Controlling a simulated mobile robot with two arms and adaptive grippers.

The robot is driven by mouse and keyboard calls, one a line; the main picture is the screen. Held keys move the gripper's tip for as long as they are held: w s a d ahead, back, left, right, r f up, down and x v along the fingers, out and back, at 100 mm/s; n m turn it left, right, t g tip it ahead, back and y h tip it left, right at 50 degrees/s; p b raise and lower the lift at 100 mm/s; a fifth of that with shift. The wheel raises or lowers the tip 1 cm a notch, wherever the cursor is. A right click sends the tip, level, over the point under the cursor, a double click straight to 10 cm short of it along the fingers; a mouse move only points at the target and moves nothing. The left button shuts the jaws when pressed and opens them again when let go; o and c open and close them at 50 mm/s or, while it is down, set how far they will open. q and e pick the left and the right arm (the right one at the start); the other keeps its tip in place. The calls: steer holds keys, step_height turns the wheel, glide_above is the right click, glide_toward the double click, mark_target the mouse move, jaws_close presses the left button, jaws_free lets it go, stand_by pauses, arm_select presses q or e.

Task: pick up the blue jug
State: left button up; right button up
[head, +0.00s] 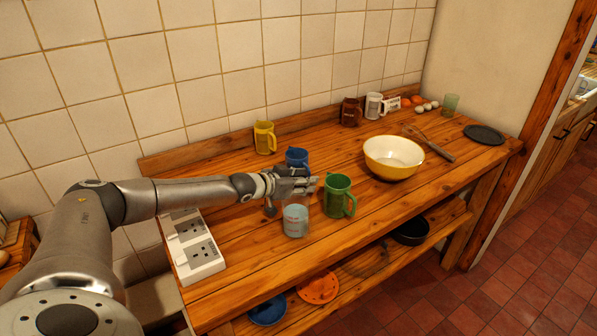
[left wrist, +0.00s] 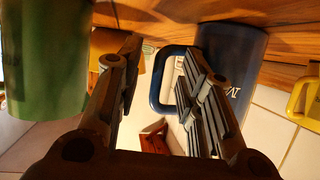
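The blue jug (head: 297,156) stands on the wooden counter, partly hidden behind my left gripper (head: 298,184) in the head view. In the left wrist view the blue jug (left wrist: 238,52) is upside down in the picture, with its handle (left wrist: 156,82) toward the middle. My left gripper (left wrist: 163,88) is open; the handle appears between its two fingers, and the right finger overlaps the gap between handle and body. I cannot tell whether a finger touches the jug. My right gripper is not in view.
A green mug (head: 339,196) and a pale blue measuring cup (head: 295,220) stand close to my left gripper. A yellow jug (head: 264,138) is behind, near the tiled wall. A yellow bowl (head: 393,157) stands to the right. A socket block (head: 197,250) lies at the left end.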

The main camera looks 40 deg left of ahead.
arm_select(q)
jaws_close()
stand_by(0.6)
steer(key=shift+w+r, duration=0.1)
steer(key=shift+r, duration=0.45)
step_height(320, 180, up, 2)
steer(key=shift+r, duration=0.1)
steer(key=s+r+b, duration=0.1)
steer(key=s+r, duration=0.4)
steer(key=s, duration=0.2)
steer(key=s+a+r+b, duration=0.1)
steer(key=s+r+b, duration=0.1)
steer(key=s+r, duration=0.2)
steer(key=s, duration=0.3)
steer(key=shift+r+b, duration=0.3)
steer(key=shift+r, duration=0.05)
